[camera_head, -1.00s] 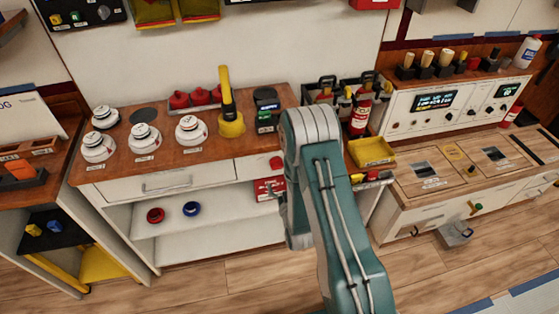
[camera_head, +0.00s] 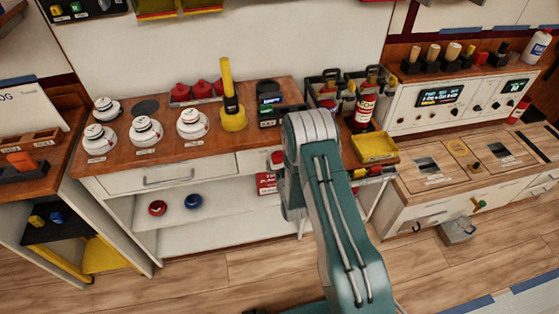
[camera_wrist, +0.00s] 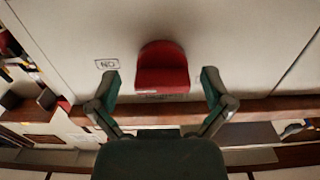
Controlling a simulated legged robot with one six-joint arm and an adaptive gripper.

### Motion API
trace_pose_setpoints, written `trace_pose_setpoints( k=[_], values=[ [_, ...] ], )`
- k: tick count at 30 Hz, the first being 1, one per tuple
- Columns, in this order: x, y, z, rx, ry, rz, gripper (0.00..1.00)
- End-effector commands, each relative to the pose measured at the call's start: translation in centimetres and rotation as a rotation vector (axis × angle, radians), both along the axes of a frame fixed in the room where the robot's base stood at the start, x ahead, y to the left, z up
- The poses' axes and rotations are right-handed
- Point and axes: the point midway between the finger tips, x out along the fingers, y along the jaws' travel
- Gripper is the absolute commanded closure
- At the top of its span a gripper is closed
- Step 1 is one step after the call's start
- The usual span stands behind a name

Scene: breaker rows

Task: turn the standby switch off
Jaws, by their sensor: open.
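In the wrist view a red rocker-like switch (camera_wrist: 162,68) stands out from a white panel. A small label (camera_wrist: 107,64) beside it seems to read ON upside down. My gripper (camera_wrist: 160,80) is open, with one dark green finger on each side of the switch and a visible gap to both. Contact cannot be made out. In the head view a red piece (camera_head: 277,158), likely this switch, shows on the white cabinet front, left of my arm. My fingers are mostly hidden behind the arm there. No standby label is legible.
A red box (camera_head: 266,183) with white lettering sits just below the red piece. The wooden counter (camera_head: 170,116) above holds white round devices, a yellow-handled tool (camera_head: 230,100) and a small meter (camera_head: 268,98). A yellow tray (camera_head: 374,147) is right of my arm.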

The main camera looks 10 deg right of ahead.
Motion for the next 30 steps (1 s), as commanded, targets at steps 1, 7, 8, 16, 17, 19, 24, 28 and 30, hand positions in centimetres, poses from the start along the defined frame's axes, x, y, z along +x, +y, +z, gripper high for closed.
trace_pose_setpoints(
  k=[1,7,8,16,17,19,24,28,30],
  values=[
    [0.25,0.03,0.0,0.0,0.0,0.0,0.0],
    [0.43,0.03,-0.02,0.0,0.001,0.0,0.0],
    [0.43,0.03,-0.02,0.0,0.001,0.0,0.0],
    [0.43,0.03,0.0,0.0,0.001,0.001,0.81],
    [0.44,0.04,0.0,0.0,0.001,0.001,0.81],
    [0.45,0.05,0.01,0.0,0.0,0.001,0.81],
    [0.48,0.04,0.03,-0.01,0.0,0.001,0.81],
    [0.5,0.05,0.04,-0.042,-0.001,0.001,0.81],
    [0.51,0.05,0.05,-0.071,-0.001,0.001,0.81]
  ],
)
